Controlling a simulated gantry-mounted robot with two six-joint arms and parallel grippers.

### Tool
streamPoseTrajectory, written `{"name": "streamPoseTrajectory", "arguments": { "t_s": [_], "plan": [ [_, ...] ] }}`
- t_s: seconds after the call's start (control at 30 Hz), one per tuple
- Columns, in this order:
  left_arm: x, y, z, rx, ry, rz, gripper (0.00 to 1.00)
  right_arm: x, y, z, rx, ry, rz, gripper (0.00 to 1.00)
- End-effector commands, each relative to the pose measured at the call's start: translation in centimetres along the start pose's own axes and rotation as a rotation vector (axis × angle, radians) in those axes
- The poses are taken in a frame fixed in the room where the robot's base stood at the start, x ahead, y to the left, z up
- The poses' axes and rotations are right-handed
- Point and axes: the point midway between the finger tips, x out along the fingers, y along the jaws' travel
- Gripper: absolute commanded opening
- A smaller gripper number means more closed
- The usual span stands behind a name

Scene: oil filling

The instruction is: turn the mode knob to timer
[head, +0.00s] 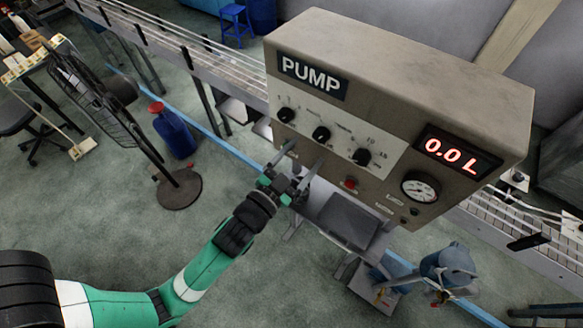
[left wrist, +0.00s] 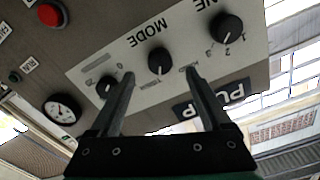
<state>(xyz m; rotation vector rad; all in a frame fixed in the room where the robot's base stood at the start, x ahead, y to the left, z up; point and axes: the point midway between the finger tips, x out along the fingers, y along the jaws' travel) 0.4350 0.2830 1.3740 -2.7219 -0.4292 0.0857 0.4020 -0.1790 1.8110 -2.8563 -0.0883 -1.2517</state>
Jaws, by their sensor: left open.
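The mode knob (head: 321,133) is the middle of three black knobs on the white panel of the beige pump box (head: 400,75). In the left wrist view the mode knob (left wrist: 158,62) sits under upside-down MODE lettering, with small labels beside it. My left gripper (head: 303,160) is open and empty, just below the knob panel in the head view. In the left wrist view its two fingers (left wrist: 160,74) stand on either side of the mode knob, apart from it. Which label the knob points to is too small to tell. My right gripper is not in view.
The other knobs, left (head: 286,115) and right (head: 362,157), flank it. A red button (head: 350,184), a gauge (head: 420,187) and a red 0.0 L display (head: 457,151) are on the same face. A black fan (head: 105,110) stands at left.

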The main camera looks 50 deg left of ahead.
Motion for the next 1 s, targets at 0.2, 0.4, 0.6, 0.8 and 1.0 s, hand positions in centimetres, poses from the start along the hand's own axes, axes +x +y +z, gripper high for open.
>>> {"name": "streamPoseTrajectory", "arguments": {
  "t_s": [0.2, 0.4, 0.6, 0.8, 1.0],
  "plan": [
    [-4.7, 0.2, 0.2, 0.001, 0.001, 0.003, 0.81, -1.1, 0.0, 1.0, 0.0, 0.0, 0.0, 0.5],
    [-6.1, 0.0, 0.0, 0.001, 0.001, 0.0, 0.81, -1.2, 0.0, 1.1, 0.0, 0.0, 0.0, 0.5],
    [-6.1, 0.0, 0.0, 0.001, 0.001, -0.001, 0.81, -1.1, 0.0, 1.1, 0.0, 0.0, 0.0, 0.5],
    [-6.0, 0.0, 0.0, 0.0, 0.001, 0.0, 0.81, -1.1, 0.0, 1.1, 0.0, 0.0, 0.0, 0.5],
    [-5.7, -0.2, -1.0, -0.006, 0.017, -0.006, 0.81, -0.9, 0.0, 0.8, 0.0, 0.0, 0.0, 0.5]
  ]
}}
